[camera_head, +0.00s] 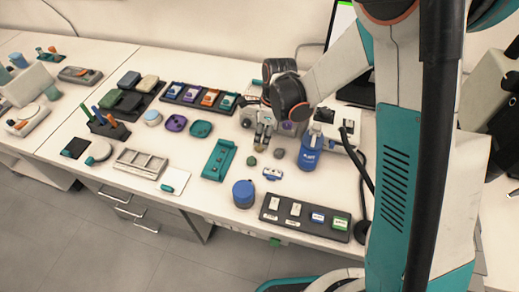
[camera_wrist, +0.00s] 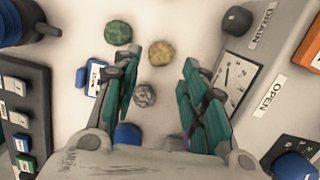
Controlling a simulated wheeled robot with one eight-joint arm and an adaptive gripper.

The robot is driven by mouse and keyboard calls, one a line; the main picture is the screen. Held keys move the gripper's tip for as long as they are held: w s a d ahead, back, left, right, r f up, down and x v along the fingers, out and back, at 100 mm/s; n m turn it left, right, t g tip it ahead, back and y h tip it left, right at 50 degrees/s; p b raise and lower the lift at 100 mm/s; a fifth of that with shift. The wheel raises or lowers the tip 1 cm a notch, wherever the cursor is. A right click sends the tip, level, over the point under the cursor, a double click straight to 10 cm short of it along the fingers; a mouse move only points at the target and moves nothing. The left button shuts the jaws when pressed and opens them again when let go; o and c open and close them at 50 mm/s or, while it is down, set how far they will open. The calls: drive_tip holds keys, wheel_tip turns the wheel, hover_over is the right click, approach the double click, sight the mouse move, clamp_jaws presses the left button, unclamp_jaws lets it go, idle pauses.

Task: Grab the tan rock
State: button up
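The tan rock (camera_wrist: 161,52) lies on the white table between the tips of my gripper (camera_wrist: 161,62) in the wrist view. My gripper is open, with its teal fingers apart on either side and nothing in its grasp. In the head view my gripper (camera_head: 264,138) points down close above the tan rock (camera_head: 260,148), which is small and partly covered. I cannot tell how high the fingertips are. A green rock (camera_wrist: 118,32) and a grey rock (camera_wrist: 145,95) lie close by on the table.
A blue bottle (camera_head: 310,152) stands right of the rocks. A blue-lidded jar (camera_head: 243,193), a small blue-white item (camera_head: 271,173) and a dark tray of labelled pieces (camera_head: 305,217) lie nearer the front edge. A grey labelled device (camera_wrist: 250,70) stands beside the right finger.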

sight(260, 147)
drive_tip(key=shift+w+a+f+b, duration=0.15)
drive_tip(key=shift+f+b, duration=0.35)
drive_tip(key=shift+f, duration=0.45)
drive_tip(key=shift+a+f+b, duration=0.2)
drive_tip(key=shift+f+b, duration=0.25)
drive_tip(key=shift+f, duration=0.55)
drive_tip(key=shift+w+a+f+b, duration=0.15)
drive_tip(key=shift+f+b, duration=0.35)
drive_tip(key=shift+f, duration=0.45)
drive_tip(key=shift+s+r, duration=0.1)
drive_tip(key=shift+c, duration=0.4)
drive_tip(key=c, duration=0.8)
